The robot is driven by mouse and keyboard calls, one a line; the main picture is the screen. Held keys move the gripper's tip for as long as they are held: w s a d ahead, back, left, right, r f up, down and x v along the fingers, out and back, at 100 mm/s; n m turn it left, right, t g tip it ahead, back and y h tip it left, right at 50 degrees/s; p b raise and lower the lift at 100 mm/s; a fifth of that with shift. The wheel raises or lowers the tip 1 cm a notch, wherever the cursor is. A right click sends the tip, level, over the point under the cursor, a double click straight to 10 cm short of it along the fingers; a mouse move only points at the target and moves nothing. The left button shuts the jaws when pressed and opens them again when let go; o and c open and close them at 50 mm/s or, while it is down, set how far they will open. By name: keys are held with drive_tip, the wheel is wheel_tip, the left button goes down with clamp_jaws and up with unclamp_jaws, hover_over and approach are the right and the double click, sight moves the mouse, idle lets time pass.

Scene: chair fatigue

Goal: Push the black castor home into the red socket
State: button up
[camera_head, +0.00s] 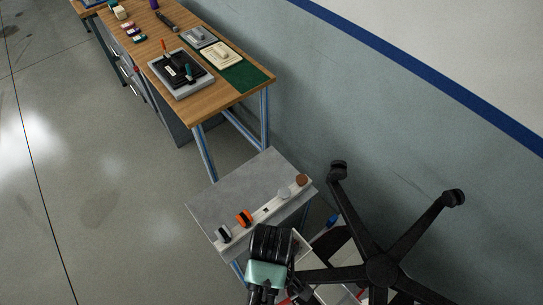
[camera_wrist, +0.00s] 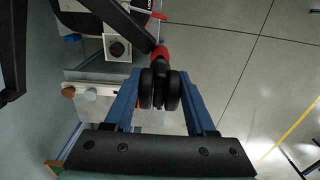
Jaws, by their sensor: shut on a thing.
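The black castor (camera_wrist: 160,92), with twin wheels, sits between the blue fingers of my gripper (camera_wrist: 160,85) in the wrist view. The gripper is shut on it. The red socket (camera_wrist: 161,52) is just above the castor in that view, at the end of a black chair leg (camera_wrist: 118,22). The castor's upper end meets or overlaps the red socket; I cannot tell how deep the stem sits. In the head view my gripper (camera_head: 270,243) is at the lower middle, and its fingers, the castor and the socket are hidden.
The upturned black chair base (camera_head: 382,268) spreads its legs at the lower right. A grey side table (camera_head: 240,185) carries a rail with orange, white, brown and black-and-white castors. A wooden workbench (camera_head: 150,50) stands behind along the wall. The floor at left is clear.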

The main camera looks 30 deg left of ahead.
drive_tip(key=shift+f+b, duration=0.9)
drive_tip(key=shift+f, duration=0.9)
drive_tip(key=o, duration=1.3)
drive_tip(key=shift+o, duration=0.2)
drive_tip(key=shift+r, duration=0.1)
wheel_tip(320, 180, up, 11)
drive_tip(key=shift+r+p, duration=0.15)
drive_tip(key=shift+p, duration=0.5)
drive_tip(key=shift+r+p, duration=0.75)
drive_tip(key=shift+p, duration=0.1)
